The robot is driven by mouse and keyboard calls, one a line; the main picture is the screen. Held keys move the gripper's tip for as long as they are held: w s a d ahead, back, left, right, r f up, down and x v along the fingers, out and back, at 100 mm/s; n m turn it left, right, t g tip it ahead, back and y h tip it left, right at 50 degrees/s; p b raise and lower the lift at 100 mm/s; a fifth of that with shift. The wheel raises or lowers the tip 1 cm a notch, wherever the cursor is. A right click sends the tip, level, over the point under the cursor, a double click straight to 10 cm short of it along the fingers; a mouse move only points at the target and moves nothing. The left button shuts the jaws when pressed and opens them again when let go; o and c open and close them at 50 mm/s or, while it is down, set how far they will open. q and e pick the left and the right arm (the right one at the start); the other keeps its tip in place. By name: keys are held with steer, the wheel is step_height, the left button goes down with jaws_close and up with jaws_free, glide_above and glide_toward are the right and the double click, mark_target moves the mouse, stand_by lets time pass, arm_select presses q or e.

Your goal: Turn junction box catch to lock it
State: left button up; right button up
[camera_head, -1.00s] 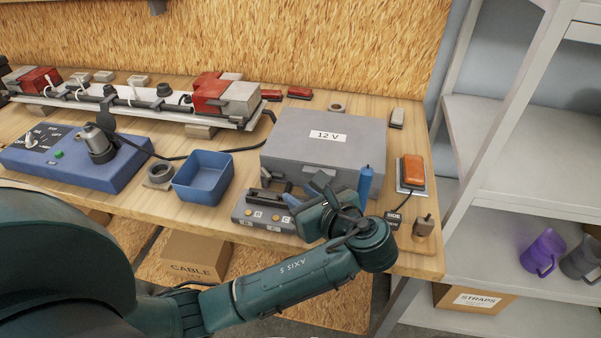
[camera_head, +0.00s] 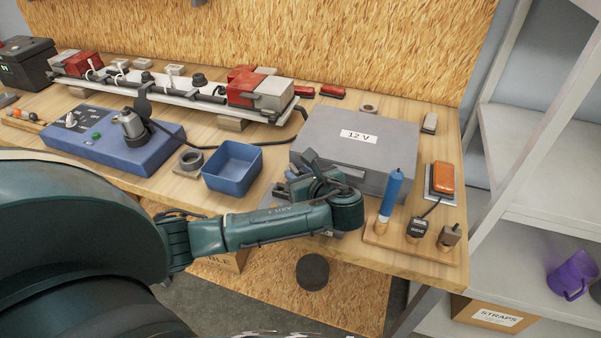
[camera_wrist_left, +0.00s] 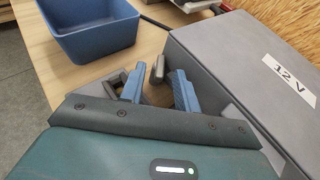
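The grey junction box (camera_head: 352,150), labelled "12 V", sits shut on the workbench; it also fills the right of the left wrist view (camera_wrist_left: 235,75). A small grey upright piece (camera_wrist_left: 157,68), which looks like the catch, stands by the box's front left side. My left gripper (camera_head: 303,178) is low at that front left side. In the left wrist view its two blue fingers (camera_wrist_left: 158,80) are apart, with the grey piece at or just past the gap between their tips. I cannot tell whether they touch it. My arm hides much of the box's lower front. My right gripper is out of view.
A blue tray (camera_head: 232,168) stands left of the gripper. Right of the box are a wooden stand (camera_head: 418,247) with a blue-handled tool (camera_head: 392,192) and an orange lamp (camera_head: 443,177). A blue control panel (camera_head: 115,143) lies further left. A shelf unit is at the right.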

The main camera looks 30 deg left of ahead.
arm_select(q)
steer(key=shift+c, duration=0.2)
jaws_close()
steer(key=shift+w+d+n+g+y, duration=0.15)
steer(key=shift+w+n+g+y, duration=0.15)
steer(key=shift+n+g+y, duration=0.4)
steer(key=shift+o, duration=0.2)
jaws_free()
